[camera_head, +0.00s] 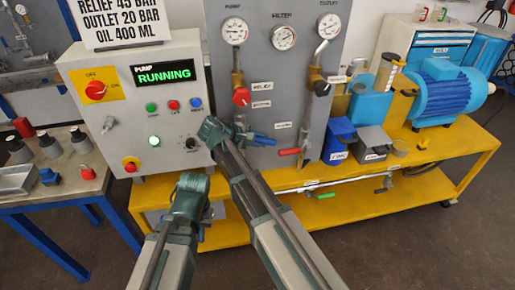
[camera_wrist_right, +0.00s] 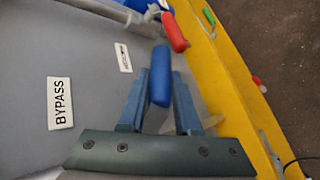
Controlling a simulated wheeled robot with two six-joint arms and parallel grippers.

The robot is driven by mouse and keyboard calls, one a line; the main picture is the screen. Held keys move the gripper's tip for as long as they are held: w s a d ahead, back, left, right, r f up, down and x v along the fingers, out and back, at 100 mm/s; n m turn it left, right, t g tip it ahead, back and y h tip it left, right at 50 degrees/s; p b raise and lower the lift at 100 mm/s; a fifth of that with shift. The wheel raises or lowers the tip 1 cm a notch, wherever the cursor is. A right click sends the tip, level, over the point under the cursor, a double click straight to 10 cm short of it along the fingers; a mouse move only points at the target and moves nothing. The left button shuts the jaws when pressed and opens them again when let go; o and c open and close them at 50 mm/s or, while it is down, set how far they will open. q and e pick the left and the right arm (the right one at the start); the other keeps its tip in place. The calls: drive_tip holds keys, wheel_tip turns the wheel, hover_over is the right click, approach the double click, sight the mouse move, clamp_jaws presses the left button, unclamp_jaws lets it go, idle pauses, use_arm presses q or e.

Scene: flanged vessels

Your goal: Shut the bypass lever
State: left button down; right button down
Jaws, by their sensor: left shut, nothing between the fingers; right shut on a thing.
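The bypass lever has a blue handle (camera_wrist_right: 160,76), and a white BYPASS plate (camera_wrist_right: 60,103) is on the grey panel to its left in the right wrist view. In the head view the blue handle (camera_head: 264,140) sticks out low on the panel. My right gripper (camera_head: 246,136) is at the handle, and its fingers (camera_wrist_right: 158,98) are shut on it, one on each side. The lever's pivot is hidden. My left gripper (camera_head: 201,234) is low in front of the control box, shut and empty, mostly hidden by its own wrist.
A red-handled lever (camera_head: 289,151) sits close to the right of the blue one. The grey control box (camera_head: 148,100) with a lit RUNNING display stands at left. The yellow bench (camera_head: 420,165) carries small bins and a blue motor (camera_head: 445,88) at right.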

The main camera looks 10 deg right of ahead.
drive_tip(key=h+b, duration=0.1)
drive_tip(key=r+h+b, duration=0.1)
drive_tip(key=h+b, duration=0.1)
drive_tip(key=shift+s+d+r+n+h, duration=0.1)
drive_tip(key=shift+d+r+n+h, duration=0.2)
drive_tip(key=shift+n, duration=0.1)
drive_tip(key=shift+r+t+h+b, duration=0.4)
drive_tip(key=shift+r+h+b, duration=0.3)
drive_tip(key=shift+b, duration=0.15)
drive_tip(key=c, duration=0.6)
unclamp_jaws()
drive_tip(key=shift+a, duration=0.1)
